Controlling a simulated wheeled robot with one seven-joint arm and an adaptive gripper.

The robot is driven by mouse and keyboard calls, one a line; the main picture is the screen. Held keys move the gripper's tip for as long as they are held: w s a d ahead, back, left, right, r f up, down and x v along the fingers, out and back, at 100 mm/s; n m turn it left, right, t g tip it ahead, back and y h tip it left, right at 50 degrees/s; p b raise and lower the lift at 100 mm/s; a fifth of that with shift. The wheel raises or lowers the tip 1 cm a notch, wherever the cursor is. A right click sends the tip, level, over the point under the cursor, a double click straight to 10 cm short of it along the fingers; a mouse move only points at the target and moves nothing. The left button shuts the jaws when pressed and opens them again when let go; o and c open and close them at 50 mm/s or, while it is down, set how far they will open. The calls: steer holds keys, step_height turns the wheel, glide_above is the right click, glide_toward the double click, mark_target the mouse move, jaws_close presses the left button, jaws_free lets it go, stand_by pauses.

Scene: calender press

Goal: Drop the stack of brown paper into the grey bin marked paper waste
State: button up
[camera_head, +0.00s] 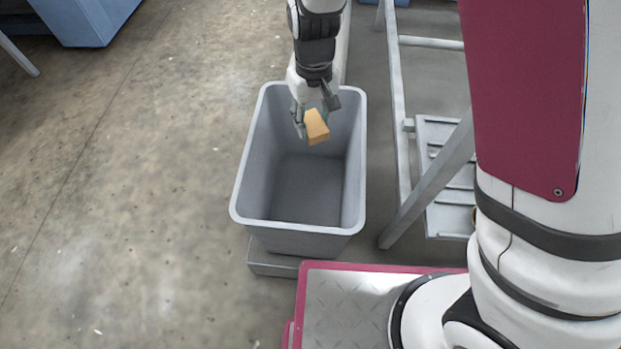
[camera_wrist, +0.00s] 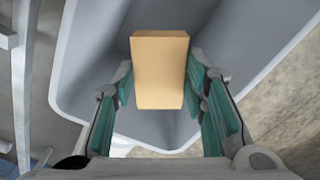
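The stack of brown paper (camera_head: 316,127) is a small tan block held over the far part of the bin opening. It fills the space between the teal finger pads in the wrist view (camera_wrist: 160,70). My gripper (camera_head: 315,117) points down and is shut on the stack, which touches a pad on each side. The grey bin (camera_head: 241,190) stands open below, and its floor looks empty. Its wall and rim also show beyond the stack in the wrist view (camera_wrist: 85,70). No paper waste marking is visible on the bin from here.
A grey metal frame (camera_head: 397,110) with slanted legs stands close to the bin's right side. The bin rests on a low grey base (camera_head: 272,262). A blue cabinet (camera_head: 85,20) stands at the far left. The concrete floor left of the bin is clear.

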steer(key=o, duration=0.5)
steer(key=shift+c, duration=0.2)
step_height(320, 180, up, 12)
steer(key=shift+s, duration=0.1)
stand_by(0.5)
